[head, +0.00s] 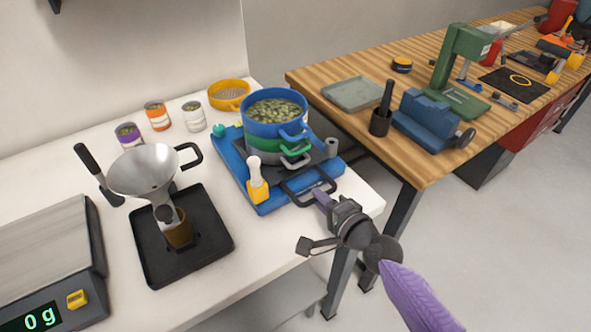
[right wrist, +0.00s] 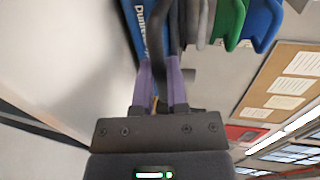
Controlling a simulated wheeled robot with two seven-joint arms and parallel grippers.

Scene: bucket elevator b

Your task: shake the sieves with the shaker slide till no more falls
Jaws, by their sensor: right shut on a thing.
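A stack of sieves stands on the shaker slide (head: 225,150), a blue base with a dark sliding plate and a black loop handle (head: 296,196). The top sieve (head: 262,128) is blue and holds a layer of greenish pieces. A green sieve (head: 294,148) and grey parts sit below it; what they hold is hidden. My right gripper (head: 321,198) is shut on the black handle at the slide's front right. In the right wrist view its purple fingers (right wrist: 161,75) close around the dark bar, with the sieve tabs (right wrist: 228,22) above right. My left gripper does not show.
A yellow-rimmed sieve (head: 229,94) and several small cans (head: 158,116) stand behind. A metal funnel (head: 146,170) over a black tray (head: 150,262) and a scale (head: 45,250) reading 0 g are left. A wooden bench (head: 330,77) with tools is right.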

